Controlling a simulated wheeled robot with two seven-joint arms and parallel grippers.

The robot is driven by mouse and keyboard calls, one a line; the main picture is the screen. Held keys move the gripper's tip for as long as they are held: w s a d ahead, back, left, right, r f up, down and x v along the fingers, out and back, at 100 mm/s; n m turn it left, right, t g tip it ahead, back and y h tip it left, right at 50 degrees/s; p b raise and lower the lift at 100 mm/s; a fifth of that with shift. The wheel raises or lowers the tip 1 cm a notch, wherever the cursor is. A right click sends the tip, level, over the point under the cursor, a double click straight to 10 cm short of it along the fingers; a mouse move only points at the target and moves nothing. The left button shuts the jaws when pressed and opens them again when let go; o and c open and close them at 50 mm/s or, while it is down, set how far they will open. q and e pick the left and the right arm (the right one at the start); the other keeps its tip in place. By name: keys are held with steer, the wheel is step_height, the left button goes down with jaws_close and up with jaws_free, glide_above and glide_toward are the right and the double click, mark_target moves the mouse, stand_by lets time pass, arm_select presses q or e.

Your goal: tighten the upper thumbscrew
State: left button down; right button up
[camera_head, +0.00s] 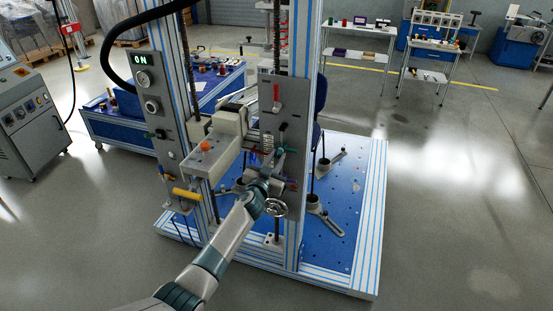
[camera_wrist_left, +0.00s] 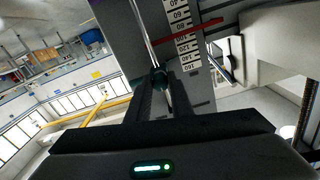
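My left arm reaches up from the lower left in the head view, and its gripper (camera_head: 277,163) is at the grey upright plate (camera_head: 291,112) of the test rig. In the left wrist view a dark green knob (camera_wrist_left: 159,77), which looks like a thumbscrew, lies at the tips of my left gripper (camera_wrist_left: 164,84), with a metal rod running up from it. The fingers are close together around the knob, but I cannot tell whether they press on it. In the head view the wrist partly hides this spot. My right gripper is in neither view.
A red lever (camera_head: 276,92) is above the gripper and a handwheel (camera_head: 276,207) below it. A block with an orange knob (camera_head: 205,146) and a yellow handle (camera_head: 187,194) are to the left. A white scale with a red pointer (camera_wrist_left: 209,25) is close by. The floor at right is clear.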

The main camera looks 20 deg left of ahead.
arm_select(q)
steer(key=shift+m, duration=0.3)
steer(key=shift+f+m+b, duration=0.1)
steer(key=shift+m+b, duration=0.3)
steer(key=shift+m, duration=0.8)
steer(key=m, duration=0.3)
steer(key=shift+m+b, duration=0.3)
steer(key=shift+b, duration=0.05)
steer(key=m+b, duration=0.1)
steer(key=m, duration=0.5)
steer(key=shift+a, duration=0.1)
steer(key=m, duration=0.5)
steer(key=shift+m, duration=0.4)
steer(key=m, duration=0.5)
steer(key=shift+m+p, duration=0.3)
steer(key=shift+p, duration=0.05)
steer(key=c, duration=1.6)
jaws_free()
steer(key=shift+r, duration=0.2)
